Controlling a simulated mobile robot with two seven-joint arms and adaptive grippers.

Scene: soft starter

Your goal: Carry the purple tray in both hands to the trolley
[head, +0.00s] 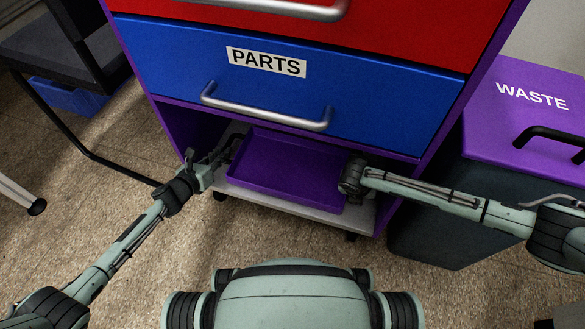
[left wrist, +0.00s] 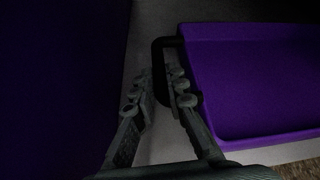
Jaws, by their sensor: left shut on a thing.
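The purple tray (head: 285,168) lies flat over a pale grey platform (head: 290,203) with black castors, under the blue drawer. The tray's near-left part also shows in the left wrist view (left wrist: 255,80), with a black handle (left wrist: 160,57) on its end. My left gripper (head: 222,155) is at the tray's left end, shut on that handle, its fingers (left wrist: 160,90) on either side. My right gripper (head: 350,178) is at the tray's right end; its fingers and any handle there are hidden by its own body. I cannot tell whether the platform is the trolley.
A cabinet with a blue PARTS drawer (head: 290,85) and a red drawer (head: 400,25) overhangs the tray. A grey WASTE bin (head: 430,220) with a purple lid stands close on the right. A black chair (head: 65,55) is at left. Carpet in front is clear.

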